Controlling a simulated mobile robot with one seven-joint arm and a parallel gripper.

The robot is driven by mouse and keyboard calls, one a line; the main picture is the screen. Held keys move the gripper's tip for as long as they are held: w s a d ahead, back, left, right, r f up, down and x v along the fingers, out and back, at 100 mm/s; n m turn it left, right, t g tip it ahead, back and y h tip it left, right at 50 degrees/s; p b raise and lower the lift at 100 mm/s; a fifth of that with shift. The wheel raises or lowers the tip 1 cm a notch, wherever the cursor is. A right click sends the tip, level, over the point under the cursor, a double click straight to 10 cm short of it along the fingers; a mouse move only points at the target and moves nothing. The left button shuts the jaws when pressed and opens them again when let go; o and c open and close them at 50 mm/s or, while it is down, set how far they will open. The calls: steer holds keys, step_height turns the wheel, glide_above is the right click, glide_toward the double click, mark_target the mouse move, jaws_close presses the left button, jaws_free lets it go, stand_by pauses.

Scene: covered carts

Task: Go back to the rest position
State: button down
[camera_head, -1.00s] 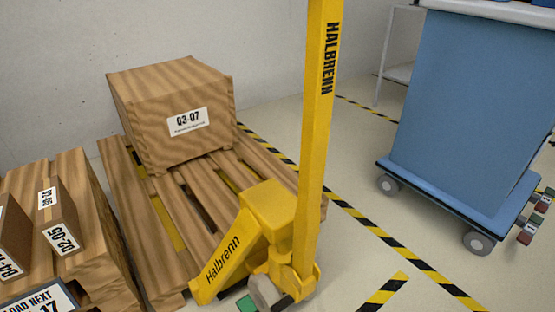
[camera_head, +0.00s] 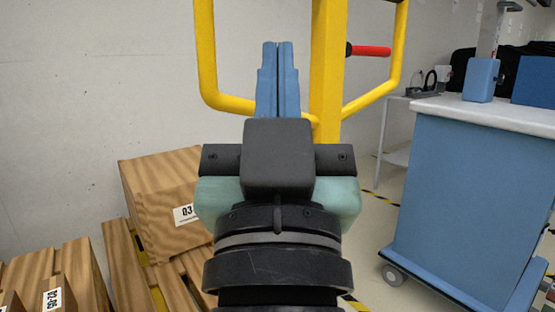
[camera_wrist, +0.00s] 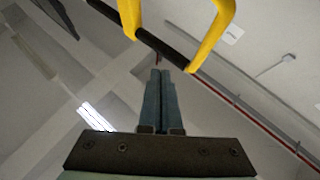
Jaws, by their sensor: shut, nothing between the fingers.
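My gripper (camera_head: 279,48) stands upright in the middle of the head view, its two blue fingers together and pointing up. Nothing is between them. It also shows in the wrist view (camera_wrist: 155,75), with the fingers shut. In the head view my gripper is in front of the yellow pallet jack (camera_head: 327,60) and hides part of its mast and handle frame. Whether they touch cannot be told. In the wrist view the yellow handle with its dark bar (camera_wrist: 165,47) is just beyond the fingertips.
A brown box (camera_head: 150,185) sits on a wooden pallet (camera_head: 122,262) at left, with small labelled boxes (camera_head: 55,295) in front. A blue covered cart (camera_head: 460,190) stands at right. A red-tipped lever (camera_head: 370,51) sticks out from the mast. A shelf table (camera_head: 396,160) stands behind.

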steer(key=s+r+t+p, duration=0.1)
steer(key=s+r+p, duration=0.1)
steer(key=r+p, duration=1.7)
steer(key=s+r+t+p, duration=0.1)
steer(key=r+p, duration=1.8)
steer(key=r, duration=0.6)
steer(key=shift+s, duration=0.4)
